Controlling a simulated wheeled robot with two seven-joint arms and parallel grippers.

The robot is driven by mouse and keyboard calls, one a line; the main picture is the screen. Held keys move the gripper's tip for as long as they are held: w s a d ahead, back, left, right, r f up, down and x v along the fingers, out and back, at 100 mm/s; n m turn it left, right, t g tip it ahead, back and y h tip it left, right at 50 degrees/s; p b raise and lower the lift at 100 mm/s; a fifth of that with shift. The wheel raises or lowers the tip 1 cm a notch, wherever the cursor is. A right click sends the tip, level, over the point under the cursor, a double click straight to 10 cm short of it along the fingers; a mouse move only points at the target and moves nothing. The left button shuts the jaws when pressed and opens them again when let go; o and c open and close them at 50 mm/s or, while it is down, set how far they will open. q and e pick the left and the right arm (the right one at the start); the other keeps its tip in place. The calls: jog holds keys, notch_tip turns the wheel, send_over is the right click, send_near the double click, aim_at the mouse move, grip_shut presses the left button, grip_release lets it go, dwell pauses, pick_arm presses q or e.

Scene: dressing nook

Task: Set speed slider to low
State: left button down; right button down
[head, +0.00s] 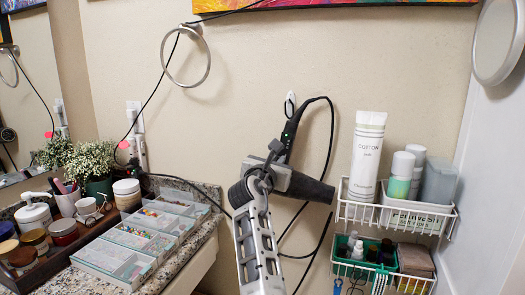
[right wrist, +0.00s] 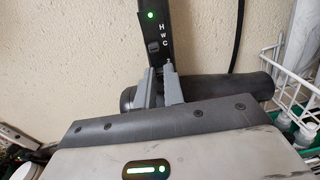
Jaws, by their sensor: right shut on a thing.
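A dark hair dryer hangs at the wall, its handle (head: 292,130) upward and its barrel (head: 305,187) below, roughly level. In the right wrist view the handle (right wrist: 155,38) carries a lit green light and the letters H, W and C. A small dark square slider (right wrist: 153,47) sits left of the letters, about level with C. I cannot tell if it is the speed slider. My right gripper (head: 268,165) is shut on the hair dryer where handle meets barrel; its fingers also show in the right wrist view (right wrist: 159,88). My left gripper is out of view.
A white wire rack (head: 440,232) with bottles and a tube (head: 367,155) stands close right of the barrel. A black cord (head: 331,140) loops from the handle down the wall. A stone counter (head: 205,225) with clear boxes and jars is at left. A towel ring (head: 207,70) hangs above.

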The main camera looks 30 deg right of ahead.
jog(key=shift+r, duration=0.25)
jog(key=shift+f, duration=0.15)
jog(key=shift+d, duration=0.1)
jog(key=c, duration=1.5)
grip_release()
